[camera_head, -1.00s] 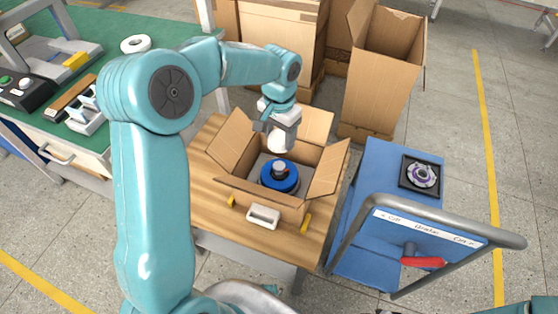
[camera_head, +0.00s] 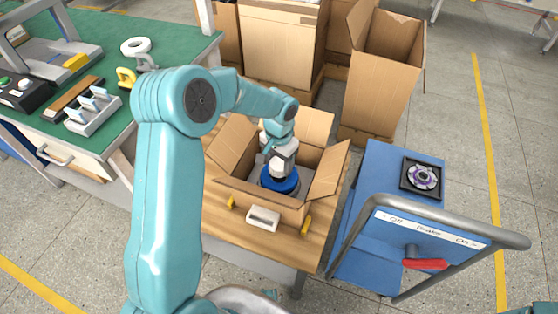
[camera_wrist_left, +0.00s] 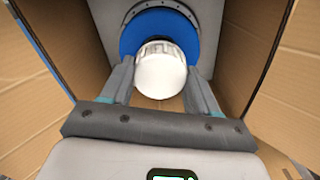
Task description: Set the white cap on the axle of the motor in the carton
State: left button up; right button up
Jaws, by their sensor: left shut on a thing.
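The carton (camera_head: 240,192) stands open on a wooden table, with the blue motor (camera_head: 283,186) inside it. My left gripper (camera_head: 276,170) reaches down into the carton, right over the motor, and hides its middle in the head view. In the left wrist view the gripper is shut on the round white cap (camera_wrist_left: 160,75), one finger on each side. The motor's blue body (camera_wrist_left: 146,22) shows just beyond the cap, which hides the axle. I cannot tell whether the cap touches the axle. My right gripper is not in view.
The carton's flaps (camera_head: 330,171) stand open around my left arm. A blue cart (camera_head: 385,195) with a grey handle is at the right. A green bench (camera_head: 105,45) with tools is at the left. Tall cartons (camera_head: 382,75) stand behind.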

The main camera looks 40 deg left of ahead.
aim_at(279, 163)
pick_arm(q)
jog(key=o, duration=1)
jog(key=shift+w+f, duration=0.1)
jog(key=shift+f, duration=0.05)
jog(key=shift+r+p, duration=0.3)
jog(key=shift+r, duration=0.05)
notch_tip(279, 163, up, 12)
jog(key=p, duration=0.1)
jog(key=shift+f, duration=0.15)
